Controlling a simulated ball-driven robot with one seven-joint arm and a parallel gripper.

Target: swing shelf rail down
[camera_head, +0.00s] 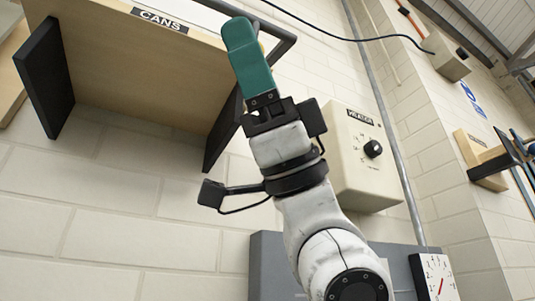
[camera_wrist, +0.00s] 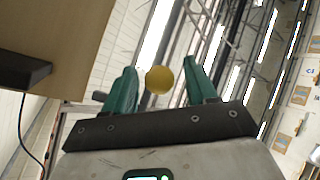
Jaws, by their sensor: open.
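In the head view a wooden shelf (camera_head: 150,70) labelled CANS is on the wall, seen from below. A dark rail (camera_head: 222,6) runs past its top right side and bends near the corner, partly behind my gripper (camera_head: 246,50). My gripper's teal fingers point up beside the shelf's right end and overlap the rail in the picture; contact cannot be told. In the wrist view my gripper (camera_wrist: 160,88) is open, its two teal fingers apart. A yellow ball (camera_wrist: 159,80) shows in the gap between them; its distance is unclear. The wooden shelf (camera_wrist: 68,40) fills the upper left.
Dark shelf brackets (camera_head: 45,78) hang below the shelf. A beige control box with a dial (camera_head: 352,150) is on the wall right of my arm. A grey panel (camera_head: 266,262) and a white gauge (camera_head: 436,276) are lower down. Open space lies above the fingers.

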